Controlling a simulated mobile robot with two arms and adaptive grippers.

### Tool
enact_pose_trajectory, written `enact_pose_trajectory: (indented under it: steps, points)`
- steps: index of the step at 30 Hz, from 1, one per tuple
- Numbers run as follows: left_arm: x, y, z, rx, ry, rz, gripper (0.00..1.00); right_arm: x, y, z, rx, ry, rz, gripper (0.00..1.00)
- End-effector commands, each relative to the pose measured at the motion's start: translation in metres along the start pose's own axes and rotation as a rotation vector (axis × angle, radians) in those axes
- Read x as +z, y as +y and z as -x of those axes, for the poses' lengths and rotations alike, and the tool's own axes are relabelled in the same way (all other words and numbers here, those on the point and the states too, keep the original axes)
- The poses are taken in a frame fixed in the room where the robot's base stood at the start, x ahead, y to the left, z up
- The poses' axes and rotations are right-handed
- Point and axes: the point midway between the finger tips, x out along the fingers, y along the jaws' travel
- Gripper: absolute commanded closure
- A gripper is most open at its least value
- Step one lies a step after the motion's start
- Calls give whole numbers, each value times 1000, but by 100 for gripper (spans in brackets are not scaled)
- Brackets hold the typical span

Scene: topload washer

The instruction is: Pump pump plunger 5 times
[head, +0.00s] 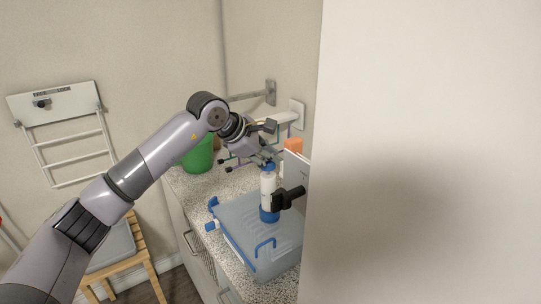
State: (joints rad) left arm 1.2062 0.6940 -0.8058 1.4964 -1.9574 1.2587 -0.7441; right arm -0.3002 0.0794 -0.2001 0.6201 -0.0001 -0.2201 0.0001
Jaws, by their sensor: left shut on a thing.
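My left gripper (265,160) comes down from above and is shut on the plunger; the fingertips are small and partly hidden. A black part (288,197) reaches to the bottle's right side from behind the near wall. I cannot tell what it belongs to. My right gripper is not recognisable in this view.
A green container (199,154) stands at the back left. A pale wall (430,150) blocks the right. A wooden chair (125,250) stands left of the counter.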

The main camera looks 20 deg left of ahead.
Motion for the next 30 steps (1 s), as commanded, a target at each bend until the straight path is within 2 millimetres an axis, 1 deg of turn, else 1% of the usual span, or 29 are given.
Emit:
enact_pose_trajectory:
  steps: [1, 21, 30]
  points:
    - [2, 3, 3, 0, 2, 1, 100, 0, 0, 4, 0, 0, 0, 100]
    - [24, 26, 33, 6, -4, -2, 100, -3, 0, 28, 0, 0, 0, 100]
    - [25, 28, 34, 6, -6, -2, 100, -3, 1, 28, 0, 0, 0, 100]
